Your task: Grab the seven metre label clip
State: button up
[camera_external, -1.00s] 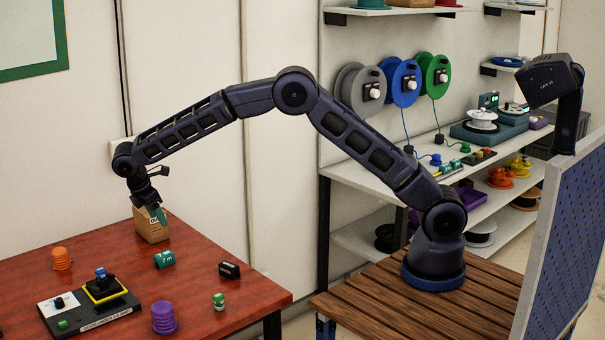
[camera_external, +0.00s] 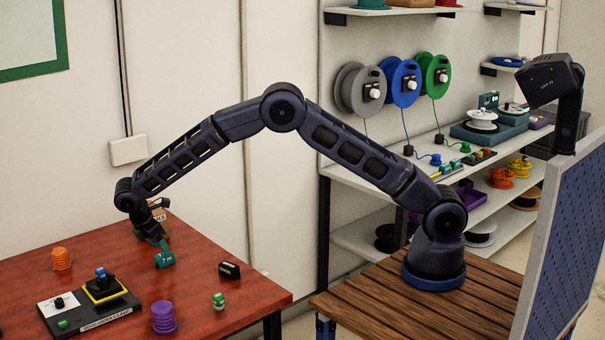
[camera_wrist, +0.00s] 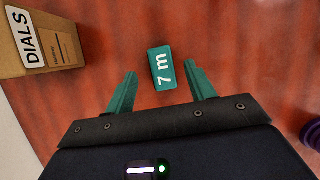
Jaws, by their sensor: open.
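The seven metre label clip is a small teal block marked "7 m" (camera_wrist: 162,68) on the red table. In the wrist view it lies just beyond and between the fingertips of my gripper (camera_wrist: 159,80). My gripper is open, with one teal finger toward each side of the clip and a visible gap on both sides. In the external view the clip (camera_external: 165,260) sits right below my gripper (camera_external: 160,240), which partly overlaps it. I cannot tell the exact height of the fingertips above the table.
A cardboard box marked "DIALS" (camera_wrist: 50,45) stands to the left in the wrist view. On the red table (camera_external: 110,245) are a black block (camera_external: 229,270), a green-and-white piece (camera_external: 218,301), a purple spool (camera_external: 164,318), an orange spool (camera_external: 62,259) and a control panel (camera_external: 88,305).

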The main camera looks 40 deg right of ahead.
aim_at(164, 259)
jog(key=x, duration=0.4)
jog(key=shift+s+f, duration=0.1)
jog(key=shift+s, duration=0.05)
jog(key=c, duration=1)
jog(key=shift+c, duration=0.2)
